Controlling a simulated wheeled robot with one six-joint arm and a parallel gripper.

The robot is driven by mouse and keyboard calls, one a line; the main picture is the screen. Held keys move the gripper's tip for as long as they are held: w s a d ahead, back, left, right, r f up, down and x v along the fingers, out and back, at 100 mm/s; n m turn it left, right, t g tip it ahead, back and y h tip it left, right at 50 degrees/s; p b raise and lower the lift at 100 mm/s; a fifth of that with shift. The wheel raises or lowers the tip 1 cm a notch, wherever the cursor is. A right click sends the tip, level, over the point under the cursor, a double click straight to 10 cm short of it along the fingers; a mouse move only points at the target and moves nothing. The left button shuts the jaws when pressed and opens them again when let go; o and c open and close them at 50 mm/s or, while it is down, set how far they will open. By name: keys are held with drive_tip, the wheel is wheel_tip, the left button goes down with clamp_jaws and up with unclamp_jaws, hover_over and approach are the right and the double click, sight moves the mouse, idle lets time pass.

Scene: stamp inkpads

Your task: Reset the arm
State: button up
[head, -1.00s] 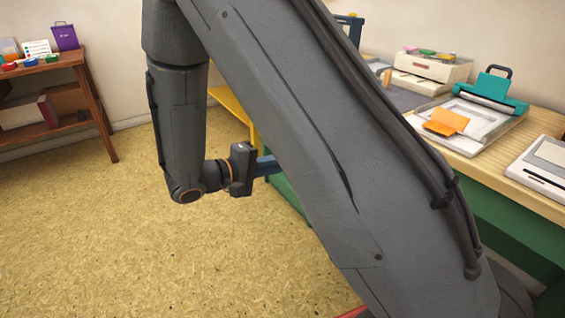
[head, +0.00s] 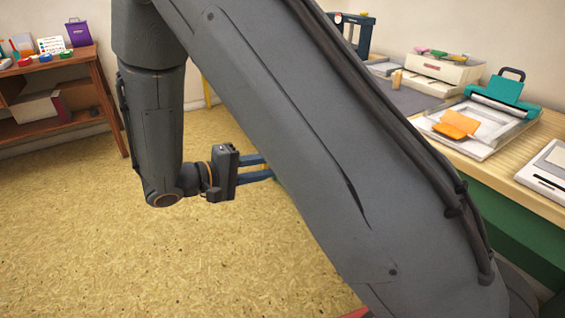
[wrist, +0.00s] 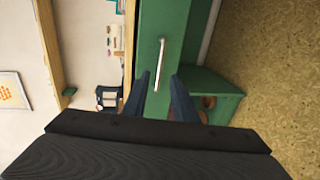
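My arm fills the middle of the head view, folded with the forearm hanging down. My gripper (head: 270,167) points to the right, above the floor and left of the workbench. Its two blue fingers are apart with nothing between them. In the wrist view the fingers of my gripper (wrist: 161,97) also stand apart and empty, with a green cabinet front and its metal handle (wrist: 159,62) beyond them. Part of the finger tips is hidden behind my arm in the head view.
A wooden workbench (head: 527,178) on the right holds a teal press (head: 501,92), an orange piece (head: 458,124) and a cream box (head: 440,70). A wooden shelf (head: 85,65) with inkpads and a purple bag (head: 78,33) stands at the left. The floor (head: 90,240) between is clear.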

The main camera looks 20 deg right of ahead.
drive_tip(key=shift+s+a+r, duration=0.1)
drive_tip(key=shift+a, duration=0.4)
